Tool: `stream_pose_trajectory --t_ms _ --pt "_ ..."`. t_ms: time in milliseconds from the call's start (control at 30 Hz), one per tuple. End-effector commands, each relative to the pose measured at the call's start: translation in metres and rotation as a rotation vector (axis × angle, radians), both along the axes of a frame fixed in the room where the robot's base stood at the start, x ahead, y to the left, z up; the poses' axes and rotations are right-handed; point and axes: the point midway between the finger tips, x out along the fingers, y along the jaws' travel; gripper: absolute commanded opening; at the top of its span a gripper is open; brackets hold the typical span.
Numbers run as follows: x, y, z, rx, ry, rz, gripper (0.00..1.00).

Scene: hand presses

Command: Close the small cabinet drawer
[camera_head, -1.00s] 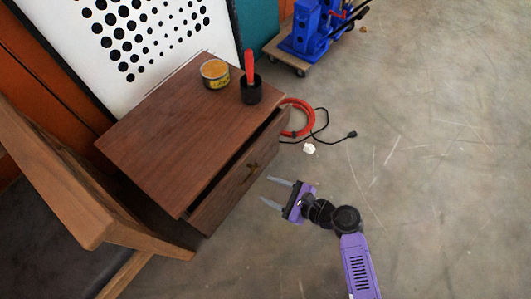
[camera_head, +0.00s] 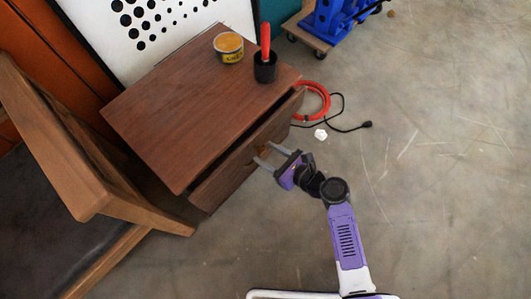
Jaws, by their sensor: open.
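The small brown wooden cabinet (camera_head: 185,115) stands left of centre in the head view. Its drawer (camera_head: 228,172) sticks out a little from the front, with a dark gap along its top edge. The drawer's brass handle is mostly hidden behind my gripper's fingers. My purple gripper (camera_head: 264,157) is open, and its two grey fingers point left at the drawer front near the handle. The fingertips look very close to the drawer front; I cannot tell whether they touch it.
A yellow tin (camera_head: 229,48) and a black cup with a red handle (camera_head: 265,67) stand on the cabinet top. A wooden chair (camera_head: 85,165) stands close on the left. A red cable coil (camera_head: 316,101) lies behind. The floor on the right (camera_head: 450,190) is clear.

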Motion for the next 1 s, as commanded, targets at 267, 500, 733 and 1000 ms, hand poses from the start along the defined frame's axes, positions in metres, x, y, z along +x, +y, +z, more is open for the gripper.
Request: stream_pose_trajectory --t_ms 267,500,733,1000 --pt "0.0073 0.0099 -0.0049 -0.001 -0.001 0.0 0.49" --pt "0.0072 0.0096 -0.0044 -0.001 -0.001 0.0 0.35" --pt "0.0072 0.0095 -0.0045 -0.001 -0.001 0.0 0.0" --pt "0.0071 0.0094 -0.0045 -0.001 -0.001 0.0 0.0"
